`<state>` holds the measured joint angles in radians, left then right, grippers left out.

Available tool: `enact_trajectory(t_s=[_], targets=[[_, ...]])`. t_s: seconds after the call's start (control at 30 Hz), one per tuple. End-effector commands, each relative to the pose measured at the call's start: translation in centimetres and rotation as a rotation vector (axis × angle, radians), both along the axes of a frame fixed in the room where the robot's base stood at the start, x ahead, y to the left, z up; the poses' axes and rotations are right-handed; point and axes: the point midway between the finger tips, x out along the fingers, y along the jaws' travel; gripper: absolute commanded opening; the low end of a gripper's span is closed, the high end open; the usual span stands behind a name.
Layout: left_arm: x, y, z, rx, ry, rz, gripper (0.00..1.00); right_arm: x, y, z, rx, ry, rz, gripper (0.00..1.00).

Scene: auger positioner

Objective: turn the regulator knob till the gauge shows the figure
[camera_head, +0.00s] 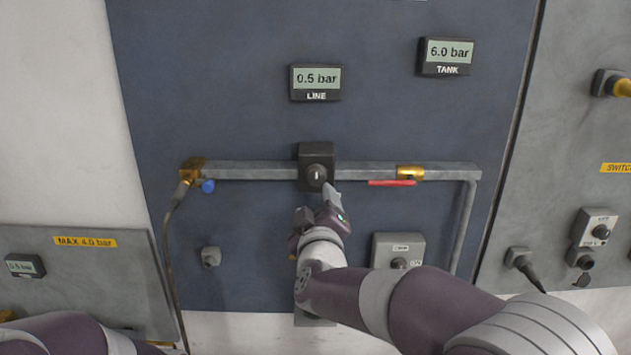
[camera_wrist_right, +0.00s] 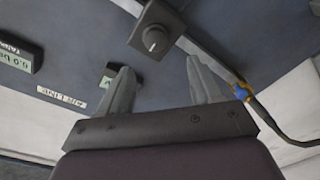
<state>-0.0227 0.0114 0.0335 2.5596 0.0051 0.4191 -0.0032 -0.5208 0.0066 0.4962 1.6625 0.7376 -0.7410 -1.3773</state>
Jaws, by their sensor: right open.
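The regulator (camera_head: 316,154) is a black block on the pipe with a round dark knob (camera_head: 316,175) bearing a pale mark. The knob also shows in the right wrist view (camera_wrist_right: 155,41). The LINE gauge (camera_head: 317,80) above it reads 0.5 bar. My right gripper (camera_head: 321,206) is open, just below the knob in the head view. In the right wrist view its two fingers (camera_wrist_right: 161,82) are spread and empty, with the knob beyond their tips. I see no contact. My left arm shows at the bottom left; its gripper is not visible.
The TANK gauge (camera_head: 446,56) reads 6.0 bar. A red-handled valve (camera_head: 392,183) sits right of the regulator, and a brass fitting with a hose (camera_head: 188,180) sits left. A yellow label (camera_head: 85,242) reads MAX 4.0 bar. A grey switch box (camera_head: 398,250) lies right of my gripper.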

Motion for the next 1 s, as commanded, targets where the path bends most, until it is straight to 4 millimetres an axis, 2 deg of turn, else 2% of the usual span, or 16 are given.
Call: enact_trajectory(t_s=[0.03, 0.2, 0.33, 0.5, 0.77, 0.93, 0.97, 1.0], targets=[[0.0, 0.0, 1.0, 0.000, 0.000, 0.000, 0.39, 1.4, 0.0, 0.5, -0.001, 0.001, -0.002, 0.65], [0.0, 0.0, 2.7, 0.000, 0.000, 0.000, 0.39, 5.9, 0.2, 0.5, 0.000, 0.001, -0.002, 0.65], [0.0, 0.0, 3.5, 0.000, 0.000, 0.000, 0.39, 8.3, 0.4, 0.4, 0.002, 0.001, -0.001, 0.65], [0.0, 0.0, 3.8, 0.000, 0.000, 0.000, 0.39, 9.6, 0.5, 0.1, 0.001, 0.000, 0.001, 0.65], [0.0, 0.0, 3.8, 0.000, 0.000, 0.000, 0.39, 9.7, 0.5, 0.0, 0.001, 0.001, 0.002, 0.65], [0.0, 0.0, 3.8, 0.000, 0.000, 0.000, 0.39, 9.7, 0.5, 0.0, 0.002, 0.000, 0.001, 0.13], [0.0, 0.0, 3.8, 0.000, 0.000, 0.000, 0.39, 9.7, 0.5, 0.0, 0.002, 0.000, 0.001, 0.09], [0.0, 0.0, 3.8, 0.000, 0.000, 0.000, 0.39, 9.7, 0.5, 0.0, 0.002, 0.000, 0.001, 0.09]])
